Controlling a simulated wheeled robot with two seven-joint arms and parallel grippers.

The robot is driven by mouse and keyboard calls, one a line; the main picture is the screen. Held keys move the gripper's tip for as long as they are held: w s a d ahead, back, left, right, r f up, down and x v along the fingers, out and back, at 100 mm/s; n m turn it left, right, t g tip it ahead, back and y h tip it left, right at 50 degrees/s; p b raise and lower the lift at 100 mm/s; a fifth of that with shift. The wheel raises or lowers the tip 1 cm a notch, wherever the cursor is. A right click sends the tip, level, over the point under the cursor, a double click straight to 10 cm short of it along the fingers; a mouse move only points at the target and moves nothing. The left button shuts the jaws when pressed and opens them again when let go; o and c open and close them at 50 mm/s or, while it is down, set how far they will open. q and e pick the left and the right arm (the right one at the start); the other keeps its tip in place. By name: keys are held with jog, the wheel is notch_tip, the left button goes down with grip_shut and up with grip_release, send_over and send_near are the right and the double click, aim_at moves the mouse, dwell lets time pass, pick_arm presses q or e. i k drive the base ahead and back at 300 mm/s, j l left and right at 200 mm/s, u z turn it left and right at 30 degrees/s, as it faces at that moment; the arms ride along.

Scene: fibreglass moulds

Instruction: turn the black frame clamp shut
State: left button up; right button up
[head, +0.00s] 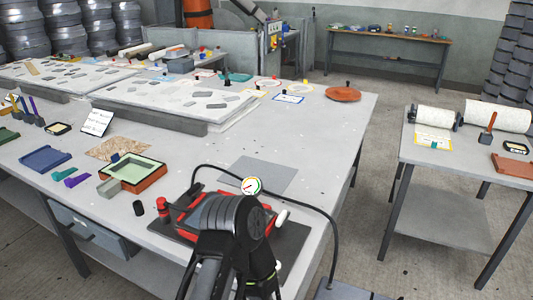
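A red frame-like fixture (186,217) sits on a dark base plate (290,240) at the near edge of the main table. A round dial gauge (252,186) stands at its back, and a white-ended red handle (282,217) sticks out on the right. My dark arm covers much of the fixture. I cannot pick out the black frame clamp for certain; it may be hidden behind the arm. A small red and black knobbed piece (163,209) stands just left of the fixture. Neither gripper's fingers are visible.
A black cable (322,212) loops from the fixture over the table edge. A green-lined orange tray (134,174), a grey block (110,187) and a black cylinder (138,208) lie to the left. A grey sheet (260,172) lies behind. The table's right side is clear.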

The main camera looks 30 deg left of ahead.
aim_at(192, 192)
jog(key=u, duration=1.6)
jog(key=j+z, duration=0.45)
jog(key=k+j+z, duration=0.15)
jog(key=j+z, duration=0.25)
